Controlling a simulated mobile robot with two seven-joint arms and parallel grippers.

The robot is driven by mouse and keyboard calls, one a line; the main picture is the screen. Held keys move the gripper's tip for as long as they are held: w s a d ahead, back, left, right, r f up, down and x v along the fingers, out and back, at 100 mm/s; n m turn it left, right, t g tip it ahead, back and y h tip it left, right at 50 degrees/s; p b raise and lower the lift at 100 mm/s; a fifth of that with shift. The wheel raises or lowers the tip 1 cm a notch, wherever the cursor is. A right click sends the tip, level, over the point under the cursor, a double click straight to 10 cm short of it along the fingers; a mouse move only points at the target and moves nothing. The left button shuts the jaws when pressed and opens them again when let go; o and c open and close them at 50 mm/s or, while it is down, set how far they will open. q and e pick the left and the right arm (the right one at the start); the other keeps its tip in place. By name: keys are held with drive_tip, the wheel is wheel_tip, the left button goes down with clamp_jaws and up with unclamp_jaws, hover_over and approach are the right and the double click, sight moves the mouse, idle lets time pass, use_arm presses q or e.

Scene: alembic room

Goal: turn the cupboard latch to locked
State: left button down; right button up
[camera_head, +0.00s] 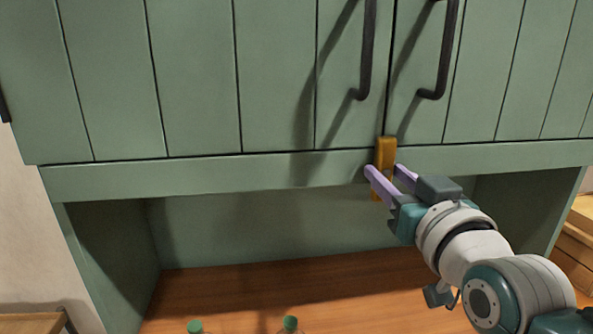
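The cupboard (195,80) has green plank doors with dark bar handles. A small orange-yellow latch (387,148) stands upright at the seam between the doors, across the doors' lower edge and the rail below. My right gripper (387,172) comes in from the lower right, with its two purple fingers apart at the lower part of the latch. One finger is on the left and one on the right in the picture. The fingers partly hide the latch, and I cannot tell if they touch it. My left gripper is not in view.
Below the doors is an open niche with a wooden shelf (270,290). Two green bottle caps (290,323) show at the bottom edge. Wooden boxes (575,245) stand at the far right, and a wooden surface (30,322) shows at the lower left.

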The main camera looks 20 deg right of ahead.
drive_tip(key=o, duration=0.3)
drive_tip(key=shift+o, duration=0.2)
drive_tip(key=b+v, duration=0.1)
drive_tip(key=v, duration=0.9)
drive_tip(key=shift+b, duration=0.35)
drive_tip(key=shift+d, duration=0.1)
